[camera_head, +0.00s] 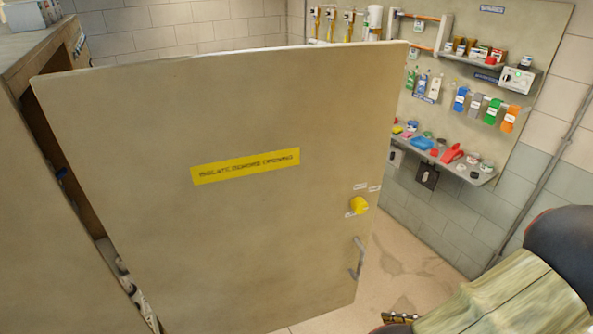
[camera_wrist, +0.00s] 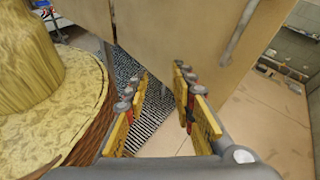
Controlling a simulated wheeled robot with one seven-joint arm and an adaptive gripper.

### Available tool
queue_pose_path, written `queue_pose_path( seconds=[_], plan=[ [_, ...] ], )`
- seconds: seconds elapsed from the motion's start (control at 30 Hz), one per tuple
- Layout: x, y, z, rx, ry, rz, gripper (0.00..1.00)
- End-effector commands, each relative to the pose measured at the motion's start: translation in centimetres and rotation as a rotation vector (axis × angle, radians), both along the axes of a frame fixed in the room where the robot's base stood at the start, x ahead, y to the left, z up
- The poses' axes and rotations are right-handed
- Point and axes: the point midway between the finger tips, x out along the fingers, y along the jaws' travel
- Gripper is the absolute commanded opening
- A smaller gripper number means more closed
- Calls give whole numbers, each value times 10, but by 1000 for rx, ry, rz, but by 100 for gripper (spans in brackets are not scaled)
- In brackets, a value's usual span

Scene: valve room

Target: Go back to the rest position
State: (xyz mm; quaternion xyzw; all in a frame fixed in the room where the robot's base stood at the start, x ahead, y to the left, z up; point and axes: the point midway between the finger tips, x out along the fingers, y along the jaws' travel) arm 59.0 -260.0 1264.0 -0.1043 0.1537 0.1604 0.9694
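My gripper (camera_wrist: 160,78) is open in the wrist view, with nothing between its yellow-padded fingers. In the head view only a small part of it shows at the bottom edge, right of the door's lower corner. The beige cabinet door (camera_head: 230,120) stands swung open and fills the middle of the head view. It carries a yellow warning label, a yellow knob (camera_head: 358,205) and a grey bar handle (camera_head: 357,258). In the wrist view the handle (camera_wrist: 238,32) is up and to the right of the fingertips, apart from them.
The cabinet (camera_head: 30,150) is at the left, its inside mostly hidden by the door. A wall board (camera_head: 470,125) with shelves, tags and locks hangs at the back right. Bare floor (camera_head: 400,275) lies right of the door. A dark patterned mat (camera_wrist: 145,118) lies below the fingers.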

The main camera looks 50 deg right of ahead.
Motion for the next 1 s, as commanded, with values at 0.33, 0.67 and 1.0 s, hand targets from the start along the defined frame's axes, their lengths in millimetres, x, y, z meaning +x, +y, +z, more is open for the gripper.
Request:
queue_pose_path(
  seconds=[0.33, 0.67, 1.0],
  plan=[
    [66, 26, -28, -226, 191, 463, 26],
    [115, 57, -48, -510, 304, 866, 26],
    [160, 94, -62, -869, 334, 1236, 26]
  ],
)
